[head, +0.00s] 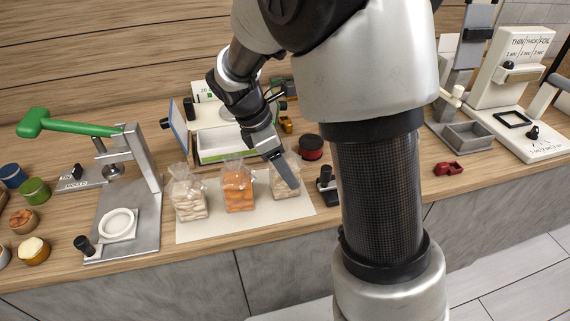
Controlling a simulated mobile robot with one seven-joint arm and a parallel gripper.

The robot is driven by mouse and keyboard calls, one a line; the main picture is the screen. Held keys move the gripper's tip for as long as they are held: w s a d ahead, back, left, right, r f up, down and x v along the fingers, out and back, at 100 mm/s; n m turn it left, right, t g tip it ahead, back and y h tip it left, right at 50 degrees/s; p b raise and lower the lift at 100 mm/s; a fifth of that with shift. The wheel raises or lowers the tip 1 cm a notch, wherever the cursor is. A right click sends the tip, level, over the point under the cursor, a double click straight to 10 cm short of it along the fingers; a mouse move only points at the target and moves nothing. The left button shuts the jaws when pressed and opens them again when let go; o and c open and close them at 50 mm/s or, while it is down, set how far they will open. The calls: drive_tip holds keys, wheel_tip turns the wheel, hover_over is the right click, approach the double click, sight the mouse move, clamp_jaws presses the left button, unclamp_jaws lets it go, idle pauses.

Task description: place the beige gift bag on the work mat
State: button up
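The pale work mat (238,226) lies near the counter's front edge. Three clear bags stand in a row at it: a left bag (188,198) with pale cream contents, a middle bag (239,190) with orange contents, and a right bag (294,184) with beige contents. My gripper (288,180) points down at the right bag and covers part of it. I see the gripper nearly edge-on, so its finger gap and any grip on the bag are hidden. The right bag looks upright, at the mat's right part; I cannot tell whether its base touches the mat.
A press with a green handle (70,124) stands left, beside several small bowls (35,190). A scale with a tray (220,145) is behind the bags. A dark red round tin (311,147), a small red object (448,168) and a sealer (500,80) are to the right.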

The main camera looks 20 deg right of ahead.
drive_tip(key=shift+r, duration=0.1)
drive_tip(key=p+v, duration=0.2)
drive_tip(key=v, duration=0.9)
drive_tip(key=s+d+r+m+t+y, duration=0.2)
drive_tip(key=s+r+m, duration=0.1)
drive_tip(key=s+m, duration=0.6)
drive_tip(key=s+d+r+m+t+y, duration=0.1)
drive_tip(key=s+r+m+t+y, duration=0.1)
drive_tip(key=s+m, duration=0.7)
drive_tip(key=shift+s+d+r+t, duration=0.2)
drive_tip(key=shift+d+r+t, duration=0.15)
drive_tip(key=shift+r+t, duration=0.4)
